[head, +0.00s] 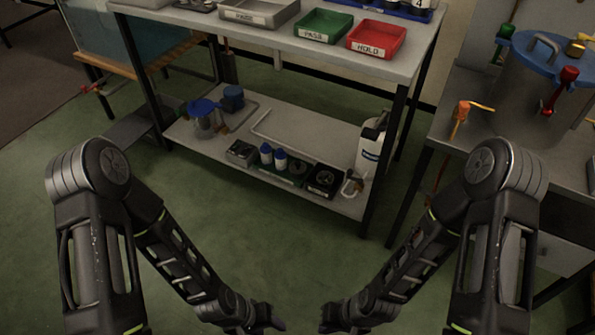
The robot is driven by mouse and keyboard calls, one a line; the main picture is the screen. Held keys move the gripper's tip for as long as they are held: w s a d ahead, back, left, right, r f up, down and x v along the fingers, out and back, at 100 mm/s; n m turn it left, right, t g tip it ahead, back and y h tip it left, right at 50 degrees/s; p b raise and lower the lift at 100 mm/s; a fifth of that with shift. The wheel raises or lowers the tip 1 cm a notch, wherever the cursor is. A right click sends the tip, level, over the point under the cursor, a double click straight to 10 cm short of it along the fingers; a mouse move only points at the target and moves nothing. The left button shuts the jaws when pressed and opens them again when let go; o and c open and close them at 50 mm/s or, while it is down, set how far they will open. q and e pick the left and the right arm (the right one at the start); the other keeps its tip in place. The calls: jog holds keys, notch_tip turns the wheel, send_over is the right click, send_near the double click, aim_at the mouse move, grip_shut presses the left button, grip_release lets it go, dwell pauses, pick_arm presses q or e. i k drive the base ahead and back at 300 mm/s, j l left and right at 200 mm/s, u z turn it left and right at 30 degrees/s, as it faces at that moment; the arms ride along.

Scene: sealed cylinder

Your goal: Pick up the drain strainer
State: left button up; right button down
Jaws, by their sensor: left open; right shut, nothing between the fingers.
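I cannot single out the drain strainer with certainty. A small dark round piece (324,178) in a black square tray on the lower shelf could be it, and another dark round piece (298,167) sits just left of that. Both are too small to tell. My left gripper (277,319) is at the bottom centre, open and empty. My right gripper (326,318) is just right of it, shut and empty. Both are well in front of the shelf and apart from everything on it.
The lower shelf (225,158) also holds blue-capped bottles (273,157), a white jug (370,146) and a blue-lidded pot (202,117). Above, the bench top carries a green tray (323,26) and red tray (377,39). A blue-lidded vessel (545,75) stands right. Green floor (285,240) is clear.

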aim_at(298, 169)
jog(key=i+j, duration=0.95)
jog(key=j+z, duration=0.15)
jog(key=z, duration=1.45)
jog(key=i, duration=0.55)
